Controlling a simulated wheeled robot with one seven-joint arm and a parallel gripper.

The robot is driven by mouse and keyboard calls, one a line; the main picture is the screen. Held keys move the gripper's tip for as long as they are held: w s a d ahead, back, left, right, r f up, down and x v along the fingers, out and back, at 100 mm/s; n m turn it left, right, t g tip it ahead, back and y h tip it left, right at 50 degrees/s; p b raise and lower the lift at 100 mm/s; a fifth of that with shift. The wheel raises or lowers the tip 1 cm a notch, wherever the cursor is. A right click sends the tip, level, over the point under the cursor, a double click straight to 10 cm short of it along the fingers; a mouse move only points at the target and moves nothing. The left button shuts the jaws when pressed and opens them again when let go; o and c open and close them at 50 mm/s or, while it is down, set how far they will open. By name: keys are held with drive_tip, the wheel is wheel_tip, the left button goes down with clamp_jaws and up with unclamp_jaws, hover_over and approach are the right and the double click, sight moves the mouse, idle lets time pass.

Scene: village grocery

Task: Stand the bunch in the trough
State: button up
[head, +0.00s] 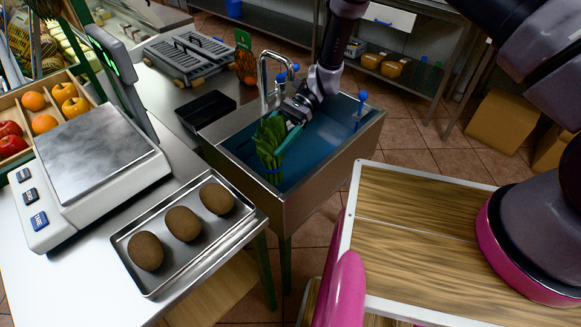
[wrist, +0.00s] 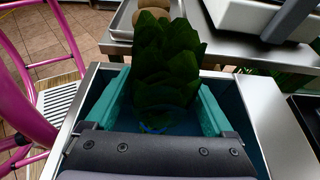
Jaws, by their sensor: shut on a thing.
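The bunch (head: 268,143) is a leafy dark green bundle with a blue band near its lower end in the head view. My gripper (head: 289,137) is shut on it, with the teal fingers at its right side in that view. The bunch is over or inside the left part of the steel trough (head: 312,188), roughly upright. The trough has a blue inside. In the wrist view the bunch (wrist: 168,62) shows between the two teal fingers (wrist: 165,100), its leaves pointing away from the palm. I cannot tell whether its lower end touches the trough floor.
A steel tap (head: 264,80) stands at the trough's back edge. A tray (head: 150,283) with brown round things and a scale (head: 92,150) sit on the left counter. A black tray (head: 206,111) lies beside the trough. A wooden-topped surface (head: 415,235) is at the right.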

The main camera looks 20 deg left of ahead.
sight(274, 162)
wheel_tip(274, 162, down, 9)
drive_tip(key=shift+f, duration=0.1)
idle(0.3)
drive_tip(key=o, duration=1.5)
drive_tip(key=shift+f, duration=0.1)
drive_tip(key=shift+w+r, duration=0.15)
drive_tip(key=shift+r, duration=0.05)
drive_tip(key=v, duration=1.1)
drive_tip(key=shift+w+d, duration=0.2)
drive_tip(key=shift+d, duration=0.1)
drive_tip(key=shift+r, duration=0.15)
